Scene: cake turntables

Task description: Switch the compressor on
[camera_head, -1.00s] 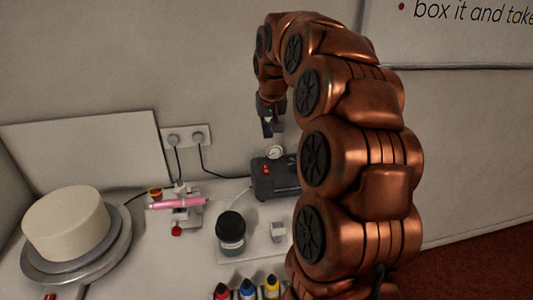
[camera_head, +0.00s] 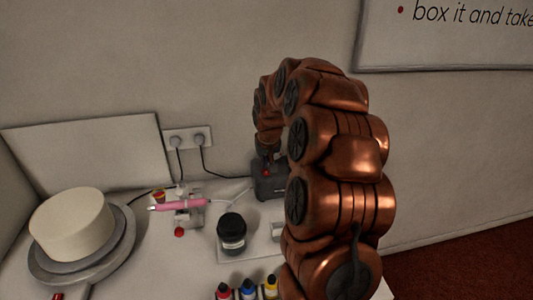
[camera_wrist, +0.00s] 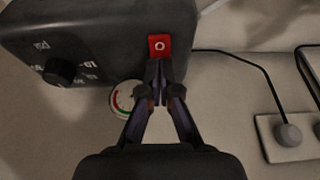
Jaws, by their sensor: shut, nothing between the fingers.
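The compressor (camera_head: 270,188) is a dark grey box at the back of the white table, partly hidden behind my arm. In the wrist view its dark body (camera_wrist: 105,35) fills the upper left, with a red switch (camera_wrist: 160,44) marked with a white O, a black knob (camera_wrist: 60,71) and a round pressure gauge (camera_wrist: 121,99). My gripper (camera_wrist: 158,68) is shut and empty. Its fingertips overlap the lower edge of the red switch in the picture; I cannot tell whether they touch it. In the head view my gripper (camera_head: 266,158) is over the compressor.
A pink airbrush (camera_head: 180,205) lies on its holder, left of a black jar (camera_head: 231,234). Colour bottles (camera_head: 248,289) stand in front. A cake (camera_head: 72,224) sits on a turntable (camera_head: 98,268) at left. A wall socket (camera_head: 188,139) with cables is behind.

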